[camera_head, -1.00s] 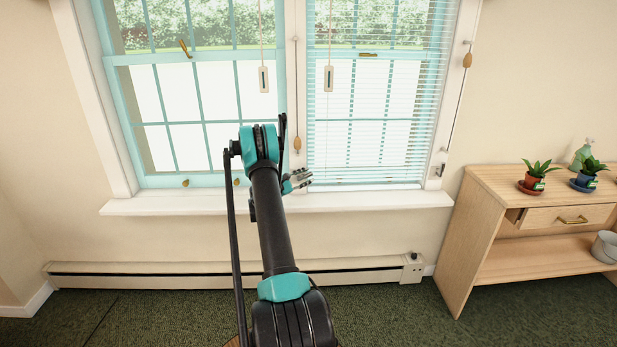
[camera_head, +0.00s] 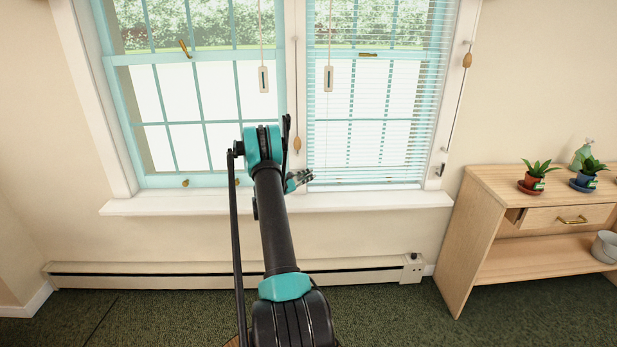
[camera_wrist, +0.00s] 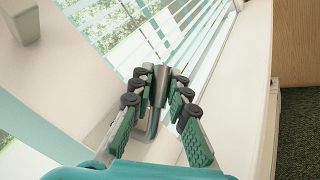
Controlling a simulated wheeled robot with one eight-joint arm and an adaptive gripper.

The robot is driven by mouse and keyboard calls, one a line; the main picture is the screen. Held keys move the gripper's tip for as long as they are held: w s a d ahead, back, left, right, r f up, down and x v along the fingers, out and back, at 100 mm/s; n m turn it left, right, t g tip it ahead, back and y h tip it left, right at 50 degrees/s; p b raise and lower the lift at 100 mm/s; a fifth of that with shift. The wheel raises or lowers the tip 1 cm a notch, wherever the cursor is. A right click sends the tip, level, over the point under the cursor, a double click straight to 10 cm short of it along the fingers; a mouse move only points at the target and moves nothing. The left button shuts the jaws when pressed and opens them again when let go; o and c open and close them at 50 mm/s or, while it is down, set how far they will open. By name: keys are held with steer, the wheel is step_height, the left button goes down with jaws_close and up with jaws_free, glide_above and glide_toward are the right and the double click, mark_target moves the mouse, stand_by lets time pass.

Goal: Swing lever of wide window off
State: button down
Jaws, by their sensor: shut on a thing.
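The wide window (camera_head: 200,90) has turquoise sashes and a white frame. A blind covers its right half. In the wrist view, a grey metal lever (camera_wrist: 160,88) rises from a grey base plate (camera_wrist: 143,131) on the white frame. My gripper (camera_wrist: 160,76) has its green-padded fingers closed around the lever, one on each side. In the head view my gripper (camera_head: 299,180) is at the lower end of the middle post, just above the sill; my arm hides part of this area, and the lever is too small to make out there.
The white sill (camera_head: 370,201) runs below my gripper, with a baseboard heater (camera_head: 170,275) lower down. A cord with a wooden bead (camera_head: 297,144) hangs close by. A wooden cabinet (camera_head: 455,250) with potted plants stands right. The carpet in front is clear.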

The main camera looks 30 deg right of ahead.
mark_target(298, 180)
steer(key=shift+a, duration=0.1)
stand_by(0.3)
steer(key=n+h, duration=0.1)
steer(key=r+n+h, duration=0.1)
steer(key=a+t, duration=0.1)
steer(key=shift+w+r+n+h, duration=0.15)
steer(key=shift+w+n+h, duration=0.15)
steer(key=shift+n+h, duration=0.1)
steer(key=shift+w+a+r+n+t+h, duration=0.2)
steer(key=shift+n+t+h, duration=0.15)
steer(key=shift+n+h, duration=0.2)
steer(key=shift+w+a+r+n+t+h, duration=0.1)
steer(key=shift+a+r+n+t+h, duration=0.1)
steer(key=shift+n+t+h, duration=0.35)
steer(key=shift+w+a+r+n+t+h, duration=0.15)
steer(key=shift+a+n+t, duration=0.25)
steer(key=shift+n+t, duration=0.85)
steer(key=shift+w+a+n+t+h, duration=0.25)
steer(key=shift+a+n+t, duration=0.1)
steer(key=shift+n+t, duration=0.95)
steer(key=shift+w+a+r+n+t+h, duration=0.15)
steer(key=shift+a+n+t, duration=0.25)
steer(key=shift+n+t, duration=0.85)
steer(key=shift+w+n+g, duration=0.1)
steer(key=shift+n+g, duration=0.2)
steer(key=shift+n, duration=0.2)
steer(key=c, duration=1.4)
jaws_free()
steer(key=shift+c, duration=0.2)
